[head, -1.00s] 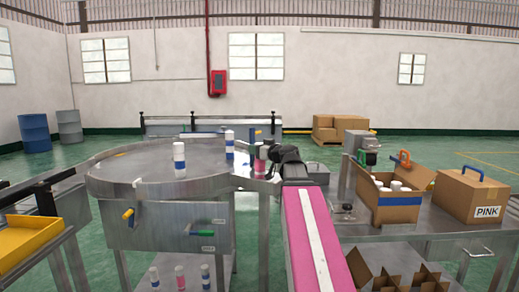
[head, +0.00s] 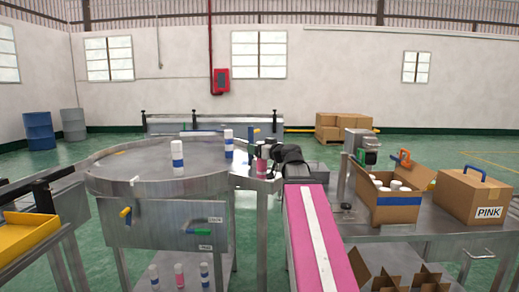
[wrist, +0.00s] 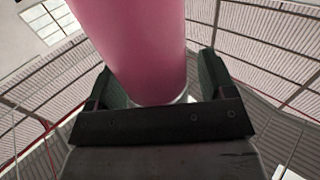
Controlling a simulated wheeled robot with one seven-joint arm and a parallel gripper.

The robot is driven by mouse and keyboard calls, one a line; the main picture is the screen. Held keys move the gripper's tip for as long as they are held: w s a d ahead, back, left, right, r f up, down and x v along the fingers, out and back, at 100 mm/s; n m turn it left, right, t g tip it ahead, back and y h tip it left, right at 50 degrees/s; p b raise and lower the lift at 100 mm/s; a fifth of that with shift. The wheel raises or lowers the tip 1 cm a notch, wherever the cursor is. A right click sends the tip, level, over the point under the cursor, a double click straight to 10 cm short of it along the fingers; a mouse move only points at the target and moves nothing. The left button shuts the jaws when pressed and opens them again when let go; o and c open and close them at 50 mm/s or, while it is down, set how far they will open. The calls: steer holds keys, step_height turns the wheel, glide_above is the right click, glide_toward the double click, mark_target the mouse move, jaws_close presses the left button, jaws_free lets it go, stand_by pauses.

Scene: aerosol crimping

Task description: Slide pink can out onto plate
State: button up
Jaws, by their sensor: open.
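The pink can (head: 262,168) stands upright on the metal strip between the round table and the conveyor, with its top partly hidden by my gripper. In the wrist view the pink can (wrist: 140,45) fills the middle, between the two fingers of my gripper (wrist: 158,78). The fingers stand open, with a gap showing at the right finger; I cannot tell whether the left one touches. In the head view my dark gripper (head: 275,155) reaches the can from the right. The plate (head: 243,183) appears to be the flat metal at the round table's right edge.
Two blue-banded white cans, a near one (head: 178,158) and a far one (head: 229,143), stand on the round table (head: 120,177). A pink conveyor (head: 300,235) runs toward me. An open carton (head: 396,212) and a PINK box (head: 466,196) sit at right.

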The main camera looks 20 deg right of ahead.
steer(key=shift+r, duration=0.5)
step_height(320, 180, up, 4)
steer(key=shift+a+f, duration=0.1)
steer(key=shift+f, duration=0.15)
steer(key=s+a+r, duration=0.4)
steer(key=a+r, duration=0.2)
steer(key=a, duration=0.4)
steer(key=shift+s+a+r, duration=0.25)
steer(key=shift+s, duration=0.15)
